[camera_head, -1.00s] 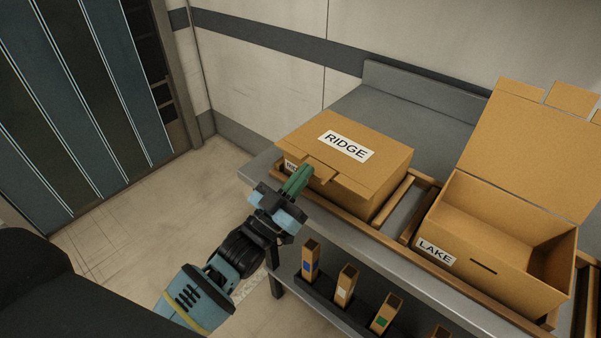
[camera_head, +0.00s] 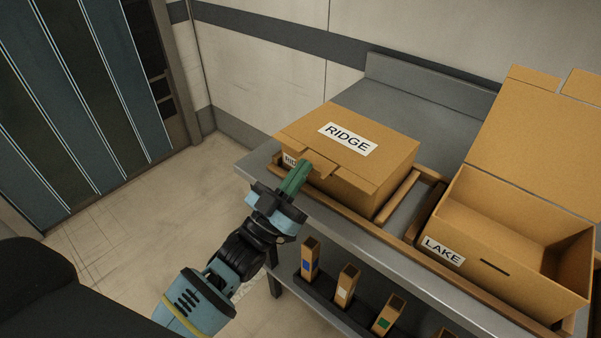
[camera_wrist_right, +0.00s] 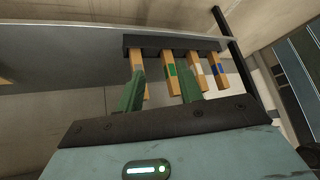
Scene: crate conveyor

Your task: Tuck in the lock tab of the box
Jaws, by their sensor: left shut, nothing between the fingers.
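The RIDGE box (camera_head: 375,170) sits in a wooden frame on the grey table with its lid down. Its lock tab (camera_head: 322,165) shows at the front edge of the lid and is partly covered by my left gripper. My left gripper (camera_head: 297,177) is shut and empty, with its green fingers at the front of the box by the tab. I cannot tell whether the fingers touch the tab. My right gripper (camera_wrist_right: 160,92) shows in the right wrist view with its two green fingers apart and nothing held between them.
The open LAKE box (camera_head: 475,275) stands at right with its lid raised. A dark rack (camera_head: 330,290) with several colour-marked wooden tubes runs along the table's front, and the rack (camera_wrist_right: 170,43) shows in the right wrist view beyond the fingers. Floor at left is clear.

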